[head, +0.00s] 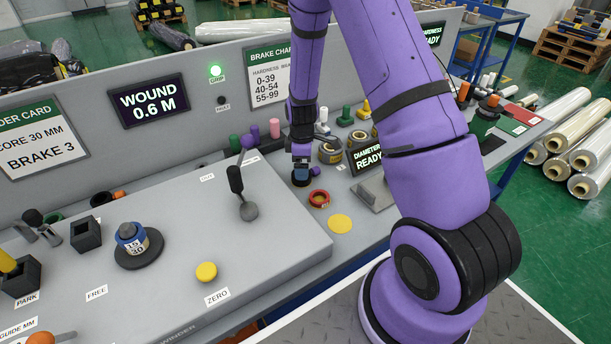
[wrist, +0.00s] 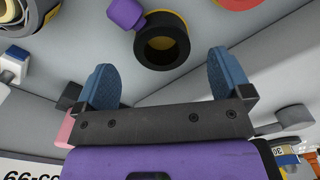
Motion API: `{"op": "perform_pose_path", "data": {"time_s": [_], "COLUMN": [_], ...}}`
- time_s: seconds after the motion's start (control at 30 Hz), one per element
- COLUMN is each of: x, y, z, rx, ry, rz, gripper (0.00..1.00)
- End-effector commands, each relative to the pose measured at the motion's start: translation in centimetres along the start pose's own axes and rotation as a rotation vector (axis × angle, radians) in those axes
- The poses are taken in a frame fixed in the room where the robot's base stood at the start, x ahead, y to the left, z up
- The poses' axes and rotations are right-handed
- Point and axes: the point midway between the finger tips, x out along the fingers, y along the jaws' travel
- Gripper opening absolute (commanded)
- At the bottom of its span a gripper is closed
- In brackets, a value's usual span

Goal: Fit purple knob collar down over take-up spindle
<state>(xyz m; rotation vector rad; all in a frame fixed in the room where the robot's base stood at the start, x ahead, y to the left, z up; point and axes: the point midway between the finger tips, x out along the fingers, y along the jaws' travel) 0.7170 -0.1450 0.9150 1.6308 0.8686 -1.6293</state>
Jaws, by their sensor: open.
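The purple knob collar (wrist: 163,52) shows at the top of the wrist view. It is a black ring with a yellow inside and a purple knob on its side, and it lies on the grey surface. My gripper (wrist: 163,85) is open, with two blue finger pads and nothing between them; the collar appears just beyond the fingertips. In the head view my gripper (head: 301,172) is low over the bench, and the collar cannot be clearly told apart there.
A red ring (head: 319,198) and a yellow disc (head: 340,223) lie near my gripper. Steel-and-yellow rings (head: 330,152) stand to its right. A black lever (head: 238,185) rises from the console (head: 180,205) to its left. The grey back panel (head: 240,110) stands behind.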

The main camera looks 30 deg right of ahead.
Motion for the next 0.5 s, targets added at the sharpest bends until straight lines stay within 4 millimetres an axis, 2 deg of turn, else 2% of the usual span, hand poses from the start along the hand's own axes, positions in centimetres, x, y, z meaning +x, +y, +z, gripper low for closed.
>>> {"op": "perform_pose_path", "data": {"time_s": [0.3,0.5], "x": [4.0,5.0], "y": [-0.2,-0.1], "z": [-0.2,-0.2], "rx": [0.001,0.001], "ry": [-0.002,-0.001], "rz": [-0.003,-0.001], "gripper": [0.97,0.97]}}
